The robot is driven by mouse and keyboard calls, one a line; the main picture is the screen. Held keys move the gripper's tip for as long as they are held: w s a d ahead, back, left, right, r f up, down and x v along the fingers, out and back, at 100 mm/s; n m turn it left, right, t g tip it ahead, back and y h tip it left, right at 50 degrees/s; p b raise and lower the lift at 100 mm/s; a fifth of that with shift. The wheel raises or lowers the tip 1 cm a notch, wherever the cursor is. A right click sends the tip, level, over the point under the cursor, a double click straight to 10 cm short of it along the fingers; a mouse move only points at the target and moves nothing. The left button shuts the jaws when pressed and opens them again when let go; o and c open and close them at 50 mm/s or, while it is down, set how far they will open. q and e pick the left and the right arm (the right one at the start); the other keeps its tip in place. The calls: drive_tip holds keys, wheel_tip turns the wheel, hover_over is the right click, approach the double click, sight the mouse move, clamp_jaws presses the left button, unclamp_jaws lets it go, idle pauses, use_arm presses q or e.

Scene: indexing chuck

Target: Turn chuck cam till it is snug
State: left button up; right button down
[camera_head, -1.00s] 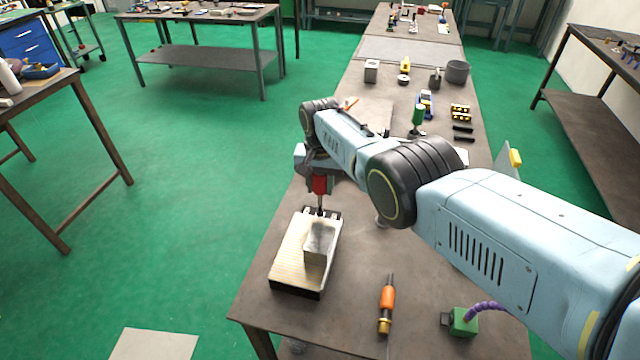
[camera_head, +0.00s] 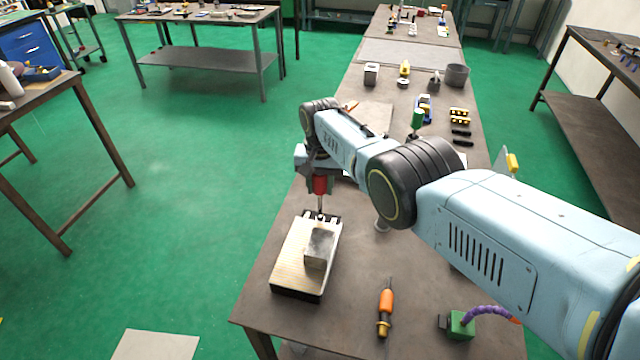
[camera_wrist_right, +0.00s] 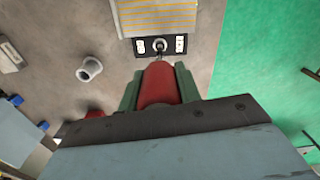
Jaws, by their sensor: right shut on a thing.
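The chuck (camera_head: 293,258) is a flat block with a pale striped top and dark ends, lying near the table's left edge. A grey metal block (camera_head: 319,248) sits on it. The chuck's dark end plate (camera_wrist_right: 143,46) with the round cam (camera_wrist_right: 160,45) shows in the right wrist view. My right gripper (camera_head: 320,181) is shut on a red-handled tool (camera_wrist_right: 160,85), held roughly upright above that end. The tool's thin shank points down at the cam; its tip appears to meet it, but how deep it sits is hidden. My left gripper is not in view.
An orange-handled screwdriver (camera_head: 386,303) and a green block with a purple hose (camera_head: 461,324) lie at the table's near end. A grey pipe elbow (camera_wrist_right: 90,68) stands beside the chuck. Several small parts sit farther back. Green floor lies left of the table.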

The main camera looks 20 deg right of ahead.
drive_tip(key=shift+r+p, duration=2.3)
drive_tip(key=shift+r, duration=0.2)
drive_tip(key=shift+f, duration=0.1)
